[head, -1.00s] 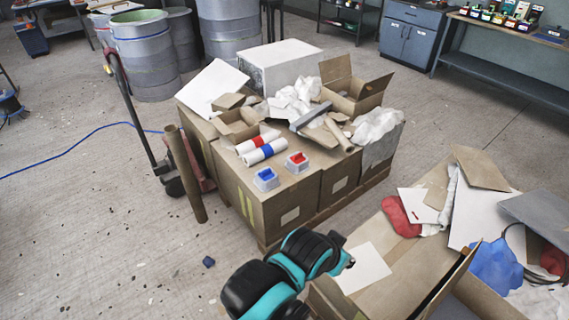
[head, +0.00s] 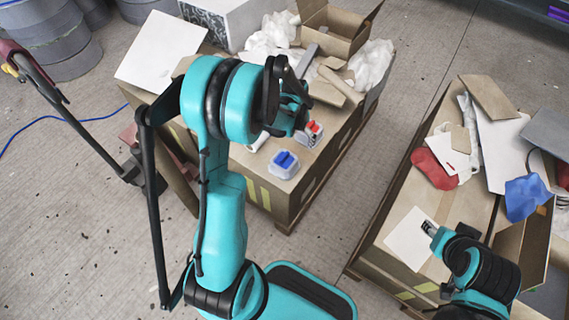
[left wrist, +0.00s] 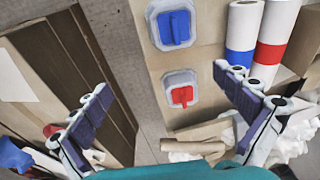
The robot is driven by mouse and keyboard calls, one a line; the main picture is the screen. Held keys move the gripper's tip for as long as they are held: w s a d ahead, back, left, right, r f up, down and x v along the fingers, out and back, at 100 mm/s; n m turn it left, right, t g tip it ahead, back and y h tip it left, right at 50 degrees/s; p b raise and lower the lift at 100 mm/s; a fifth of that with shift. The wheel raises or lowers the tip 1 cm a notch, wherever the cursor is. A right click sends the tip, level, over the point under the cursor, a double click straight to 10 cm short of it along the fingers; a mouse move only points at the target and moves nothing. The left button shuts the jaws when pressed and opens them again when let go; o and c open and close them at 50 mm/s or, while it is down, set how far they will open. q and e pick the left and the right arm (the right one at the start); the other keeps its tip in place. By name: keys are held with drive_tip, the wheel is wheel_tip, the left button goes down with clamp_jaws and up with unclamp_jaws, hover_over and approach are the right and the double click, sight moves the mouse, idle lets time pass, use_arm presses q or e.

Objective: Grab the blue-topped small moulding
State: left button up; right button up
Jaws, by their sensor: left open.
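The blue-topped small moulding (head: 284,163), a pale block with a blue top, stands upright at the near corner of the cardboard-covered pallet load. It also shows at the top of the left wrist view (left wrist: 173,28). A red-topped moulding (head: 311,133) stands just behind it and shows in the left wrist view (left wrist: 180,92). My left gripper (head: 293,112) hangs above the boxes, nearer the red one and partly overlapping it in the head view.
Rolls with a blue band (left wrist: 240,40) and a red band (left wrist: 271,40) lie beside the mouldings. Cardboard boxes (head: 340,25) and white crumpled material (head: 373,63) crowd the rear. A second load with a red bag (head: 432,168) stands right; bare floor lies between.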

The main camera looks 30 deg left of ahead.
use_arm(q)
drive_tip(key=g, duration=0.1)
hover_over(284, 161)
drive_tip(key=w, duration=0.2)
wheel_tip(284, 161, down, 7)
drive_tip(key=shift+g, duration=0.3)
drive_tip(key=f, duration=0.5)
drive_tip(key=f+b, duration=0.1)
drive_tip(key=f, duration=0.1)
drive_tip(key=shift+s+a+f, duration=0.1)
drive_tip(key=shift+s+f, duration=0.1)
drive_tip(key=shift+s, duration=0.1)
drive_tip(key=f+b, duration=0.1)
drive_tip(key=f, duration=0.1)
drive_tip(key=f+b, duration=0.2)
drive_tip(key=f, duration=0.1)
drive_tip(key=shift+a+f, duration=0.2)
drive_tip(key=shift+f, duration=0.15)
drive_tip(key=shift+r, duration=0.1)
drive_tip(key=c, duration=1.2)
